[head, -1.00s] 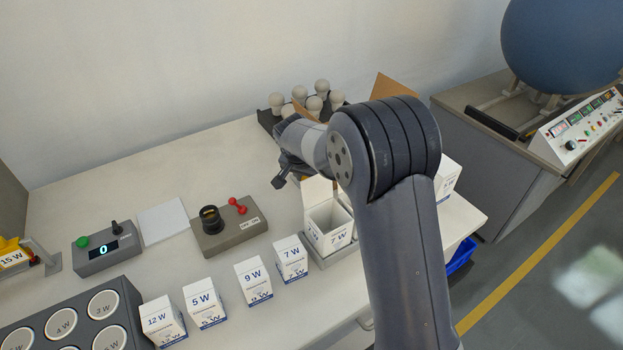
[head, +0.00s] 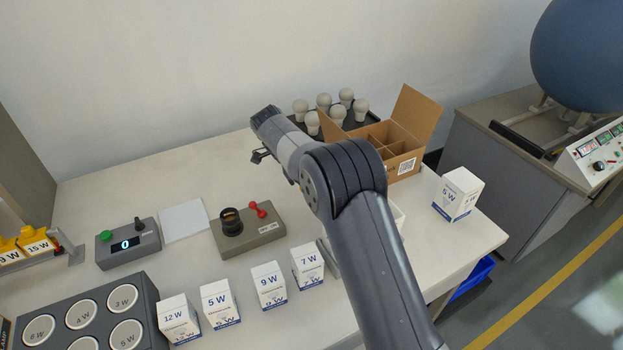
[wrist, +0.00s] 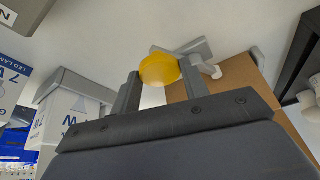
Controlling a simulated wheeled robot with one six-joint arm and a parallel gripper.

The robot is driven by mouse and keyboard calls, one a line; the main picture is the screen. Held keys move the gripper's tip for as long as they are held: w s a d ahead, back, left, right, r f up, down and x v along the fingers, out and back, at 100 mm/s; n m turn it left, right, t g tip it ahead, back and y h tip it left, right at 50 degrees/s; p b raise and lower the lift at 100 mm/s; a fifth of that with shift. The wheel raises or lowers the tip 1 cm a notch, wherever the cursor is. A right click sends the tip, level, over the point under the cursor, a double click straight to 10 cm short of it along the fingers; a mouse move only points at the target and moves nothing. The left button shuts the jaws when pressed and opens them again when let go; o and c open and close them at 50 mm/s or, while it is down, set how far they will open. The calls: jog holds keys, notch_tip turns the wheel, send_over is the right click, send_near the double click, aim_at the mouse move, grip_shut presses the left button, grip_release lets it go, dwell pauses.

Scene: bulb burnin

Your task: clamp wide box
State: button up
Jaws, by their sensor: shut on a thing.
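My gripper (head: 259,155) is above the table, behind the socket block. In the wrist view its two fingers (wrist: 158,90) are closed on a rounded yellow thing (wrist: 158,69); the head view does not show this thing. A grey bracket-like part shows just behind it. A white box marked 7 W (wrist: 14,88) and another white box marked W (wrist: 62,118), beside a grey holder (wrist: 75,82), are at the left of the wrist view. In the head view my arm hides most of an open white box (head: 398,215). I cannot tell which box is the wide one.
Several white boxes (head: 270,285) stand along the front. A socket block (head: 255,238) with a red lever and a display box (head: 128,243) are behind them. An open cardboard carton (head: 408,160), several bulbs (head: 324,101) and a 5 W box (head: 459,193) are at the right.

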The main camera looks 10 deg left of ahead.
jog(key=m+p, duration=0.1)
jog(key=w+a+m+g+p, duration=0.1)
jog(key=m+p, duration=0.1)
jog(key=shift+w+a+r, duration=0.15)
jog(key=shift+a, duration=0.15)
jog(key=shift+w+a+m+g+p, duration=0.4)
jog(key=shift+w+m+g+p, duration=0.2)
jog(key=shift+m+p, duration=0.85)
jog(key=shift+p, duration=0.3)
jog(key=o, duration=1.4)
notch_tip(320, 180, up, 10)
jog(key=p, duration=0.4)
jog(key=shift+p, duration=0.3)
jog(key=shift+f, duration=0.25)
